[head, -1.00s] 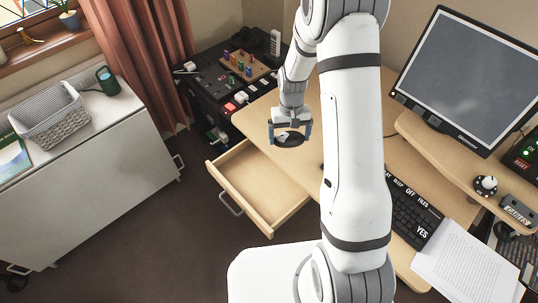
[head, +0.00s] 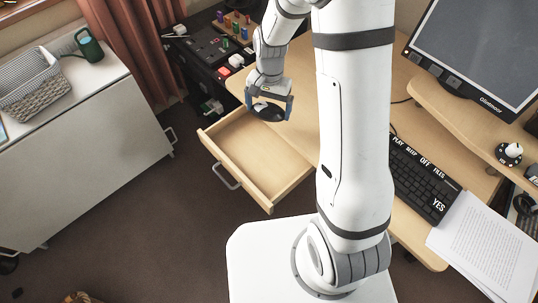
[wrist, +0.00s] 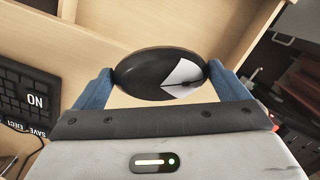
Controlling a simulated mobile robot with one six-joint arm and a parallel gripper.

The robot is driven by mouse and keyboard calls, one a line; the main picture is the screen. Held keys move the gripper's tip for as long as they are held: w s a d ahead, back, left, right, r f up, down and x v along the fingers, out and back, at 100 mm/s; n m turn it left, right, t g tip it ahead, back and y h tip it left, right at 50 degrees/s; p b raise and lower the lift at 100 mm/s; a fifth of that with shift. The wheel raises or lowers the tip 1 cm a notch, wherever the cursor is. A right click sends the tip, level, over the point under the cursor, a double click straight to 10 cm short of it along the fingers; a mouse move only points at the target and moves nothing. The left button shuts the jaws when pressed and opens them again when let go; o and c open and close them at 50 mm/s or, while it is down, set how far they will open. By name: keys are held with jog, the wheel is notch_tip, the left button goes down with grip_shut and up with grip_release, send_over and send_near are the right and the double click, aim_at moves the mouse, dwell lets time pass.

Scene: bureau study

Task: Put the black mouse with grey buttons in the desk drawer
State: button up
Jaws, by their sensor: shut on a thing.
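The black mouse with grey buttons (wrist: 145,77) is held between the blue fingertips of my gripper (wrist: 160,82) in the wrist view. In the head view the mouse (head: 267,111) hangs from my gripper (head: 269,105) near the back end of the open desk drawer. The drawer (head: 243,184) is pulled out from the desk and its visible inside is empty. The mouse is above the drawer's level; the exact height cannot be told. In the wrist view pale wood lies behind the mouse.
The desk top (head: 303,110) lies right of the drawer, with a keyboard (head: 421,181), papers (head: 484,247) and a monitor (head: 478,55). A dark cabinet (head: 207,58) with small items stands behind. A white cabinet (head: 85,140) with a basket (head: 38,90) is at left.

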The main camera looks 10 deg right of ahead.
aim_at(253, 157)
jog(key=s+a+f+m+b, duration=0.4)
jog(key=s+a+m+b, duration=0.2)
jog(key=b, duration=0.2)
jog(key=shift+y, duration=0.3)
jog(key=f, duration=0.3)
jog(key=f+b, duration=0.1)
jog(key=f, duration=0.5)
jog(key=shift+w+d+f+b, duration=0.25)
jog(key=shift+f+b, duration=0.05)
jog(key=shift+b, duration=0.05)
jog(key=shift+f, duration=0.15)
jog(key=o, duration=0.6)
jog(key=shift+o, duration=0.2)
